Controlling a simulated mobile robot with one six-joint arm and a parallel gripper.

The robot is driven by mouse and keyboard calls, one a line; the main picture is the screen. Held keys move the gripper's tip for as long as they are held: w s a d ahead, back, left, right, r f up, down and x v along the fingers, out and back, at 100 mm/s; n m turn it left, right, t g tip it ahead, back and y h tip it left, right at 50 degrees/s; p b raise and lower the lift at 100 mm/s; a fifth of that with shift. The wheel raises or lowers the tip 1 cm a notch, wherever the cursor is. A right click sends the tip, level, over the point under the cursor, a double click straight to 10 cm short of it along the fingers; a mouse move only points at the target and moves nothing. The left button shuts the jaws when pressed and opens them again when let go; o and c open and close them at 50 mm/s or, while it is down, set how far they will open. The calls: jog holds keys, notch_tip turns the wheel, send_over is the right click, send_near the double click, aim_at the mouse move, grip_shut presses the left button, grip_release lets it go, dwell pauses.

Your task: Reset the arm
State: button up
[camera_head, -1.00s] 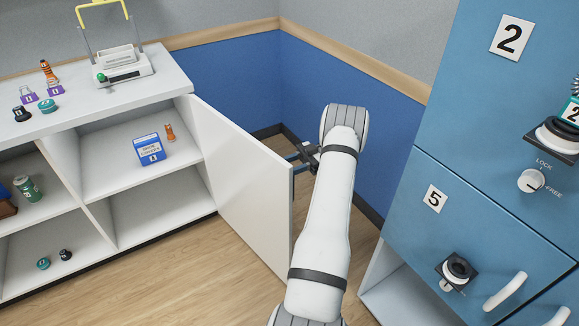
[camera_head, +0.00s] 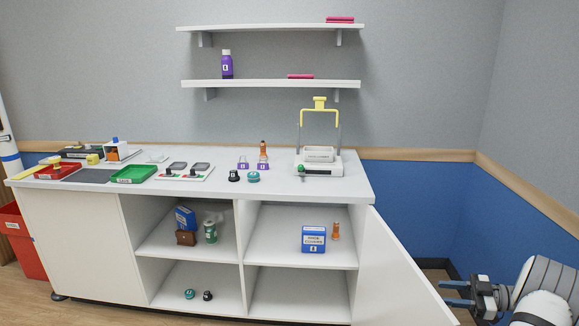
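My gripper (camera_head: 452,293) is at the lower right, with my white arm partly cut off by the picture edge. Its two dark blue fingers point left and stand apart, with nothing seen between them. The white cabinet door (camera_head: 398,275) stands swung open at the right end of the cabinet. The fingertips are just right of the door's outer side; I cannot tell whether they touch it.
The white counter (camera_head: 330,192) holds trays, small bottles and a yellow-handled device (camera_head: 319,160). The open cubbies below hold a blue box (camera_head: 313,239) and an orange bottle (camera_head: 336,231). Two wall shelves (camera_head: 270,84) hang above. A red bin (camera_head: 22,243) stands at far left.

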jog(key=w+a+r+m+t+h, duration=0.1)
jog(key=w+a+r+t+h, duration=0.2)
jog(key=w+r, duration=0.4)
jog(key=w+a+r+m+t+h, duration=0.1)
jog(key=w+a+r+t+h, duration=0.2)
jog(key=w+r, duration=0.35)
jog(key=w+a+r+m+t+h+p, duration=0.25)
jog(key=a+r+m+h, duration=0.3)
jog(key=r+h, duration=0.45)
jog(key=s+a+f+m+g, duration=0.2)
jog(key=s+a+g, duration=0.2)
jog(key=s+a, duration=0.3)
jog(key=s+a+f+m+g+p, duration=0.1)
jog(key=s+a+m+g, duration=0.2)
jog(key=s+a, duration=0.5)
jog(key=s+a+f+m+g, duration=0.2)
jog(key=s+a+g, duration=0.3)
jog(key=s, duration=1.8)
jog(key=a+m, duration=0.1)
jog(key=a, duration=0.1)
jog(key=shift+a+f+y+p, duration=0.3)
jog(key=shift+a, duration=0.1)
